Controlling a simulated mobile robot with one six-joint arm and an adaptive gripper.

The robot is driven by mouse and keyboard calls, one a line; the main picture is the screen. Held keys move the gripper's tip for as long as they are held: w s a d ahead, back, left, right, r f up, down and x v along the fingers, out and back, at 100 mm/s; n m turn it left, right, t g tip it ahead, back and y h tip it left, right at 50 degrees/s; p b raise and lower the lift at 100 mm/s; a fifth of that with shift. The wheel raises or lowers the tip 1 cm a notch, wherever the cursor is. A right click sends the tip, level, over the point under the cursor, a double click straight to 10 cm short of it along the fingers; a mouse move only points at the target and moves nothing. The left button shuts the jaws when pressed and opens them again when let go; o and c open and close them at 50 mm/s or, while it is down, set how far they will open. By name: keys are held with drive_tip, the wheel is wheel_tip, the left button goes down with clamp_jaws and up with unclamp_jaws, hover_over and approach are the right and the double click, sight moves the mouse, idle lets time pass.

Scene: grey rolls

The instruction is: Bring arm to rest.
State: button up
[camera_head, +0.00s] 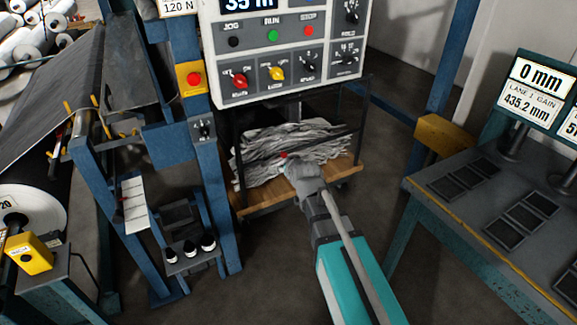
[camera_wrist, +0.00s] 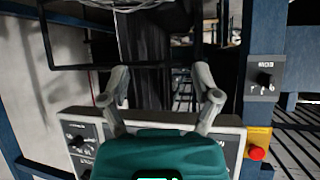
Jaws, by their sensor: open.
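My gripper (camera_head: 289,160) is at the end of my teal and grey arm, which stretches forward from the bottom of the head view. It appears in front of a wooden-based cart (camera_head: 262,204) heaped with grey-white crumpled strips (camera_head: 290,143). I cannot tell the exact gap between them. In the wrist view my gripper (camera_wrist: 163,82) shows two grey fingers spread wide apart with nothing between them. The fingers overlap the control panel (camera_wrist: 85,140) in that picture.
A control panel (camera_head: 285,55) with knobs and buttons hangs above the cart. Blue posts (camera_head: 212,200) with an emergency stop (camera_head: 194,79) stand left. A bench (camera_head: 510,235) with dark pads and displays (camera_head: 537,86) stands right. A white roll (camera_head: 30,213) is far left. Floor shows between cart and bench.

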idle(0.3)
drive_tip(key=s+d+f+m+g+h+p, duration=0.1)
drive_tip(key=s+d+m+g+h+p, duration=0.2)
drive_tip(key=s+d, duration=1.7)
drive_tip(key=d+g+p, duration=0.2)
drive_tip(key=g+p, duration=0.1)
drive_tip(key=g, duration=0.4)
drive_tip(key=shift+f+m+g+h+p, duration=0.3)
drive_tip(key=shift+m+g+h+p, duration=0.1)
drive_tip(key=shift+a, duration=0.1)
drive_tip(key=c, duration=0.3)
